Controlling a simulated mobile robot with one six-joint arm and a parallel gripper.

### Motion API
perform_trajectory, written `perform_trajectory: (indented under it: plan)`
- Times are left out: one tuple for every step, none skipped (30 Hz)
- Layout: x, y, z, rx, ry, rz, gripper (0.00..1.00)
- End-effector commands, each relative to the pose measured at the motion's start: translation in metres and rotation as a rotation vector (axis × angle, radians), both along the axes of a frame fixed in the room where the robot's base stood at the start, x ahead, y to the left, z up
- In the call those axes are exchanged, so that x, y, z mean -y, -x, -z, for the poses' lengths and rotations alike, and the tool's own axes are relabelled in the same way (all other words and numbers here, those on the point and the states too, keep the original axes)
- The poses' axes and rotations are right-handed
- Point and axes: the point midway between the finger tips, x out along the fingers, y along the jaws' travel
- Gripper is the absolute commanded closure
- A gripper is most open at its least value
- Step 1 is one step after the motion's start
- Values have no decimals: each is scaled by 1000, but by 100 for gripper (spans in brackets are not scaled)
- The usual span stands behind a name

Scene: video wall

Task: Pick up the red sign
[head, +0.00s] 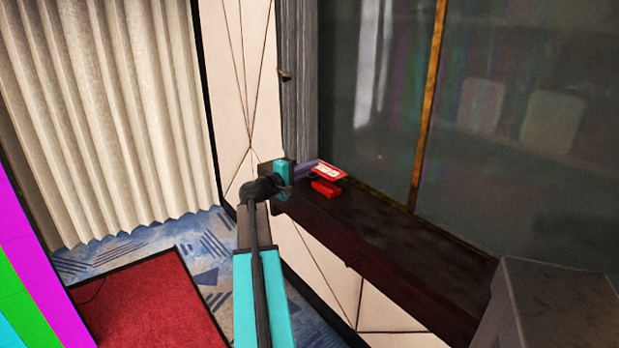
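The red sign (330,171), a small flat red piece with white lettering, lies at the far left end of a dark ledge (385,235) below the glass. My arm reaches up from the bottom of the head view. My gripper (289,184) is at the ledge's left end, just left of the sign, with a small gap seeming to lie between them. Its fingers are small and dark, partly hidden by the wrist, so I cannot tell whether they are open or shut.
A small red object (326,188) lies in front of the sign, and a purple item (305,169) beside it. Glass with a wooden bar (428,100) rises behind the ledge. A grey box (550,305) stands at lower right. The ledge's middle is clear.

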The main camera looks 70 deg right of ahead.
Motion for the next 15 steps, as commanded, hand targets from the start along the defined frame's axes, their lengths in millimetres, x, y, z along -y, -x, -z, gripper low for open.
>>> perform_trajectory:
  plan:
    - [0, 0, -9, 1, 2, 0, 100]
    - [0, 0, -13, 1, 2, 0, 100]
    - [0, 0, -18, 2, 2, 0, 100]
    - [0, 0, -22, 1, 2, 0, 100]
    - [0, 0, -27, 1, 3, 0, 100]
    - [0, 0, -32, 1, 3, 0, 100]
    - [0, 0, -35, 1, 2, 0, 100]
    - [0, 0, -38, 1, 1, 0, 100]
    - [0, 0, -43, 1, 1, 0, 100]
    - [0, 0, -46, 1, 2, 0, 100]
    - [0, 0, -49, 1, 2, 0, 100]
    - [0, 0, -52, 1, 1, 0, 100]
    - [0, 0, -54, 0, 1, 0, 100]
    - [0, 0, -55, 0, 1, 0, 100]
    - [0, 0, -57, -1, 1, 0, 100]
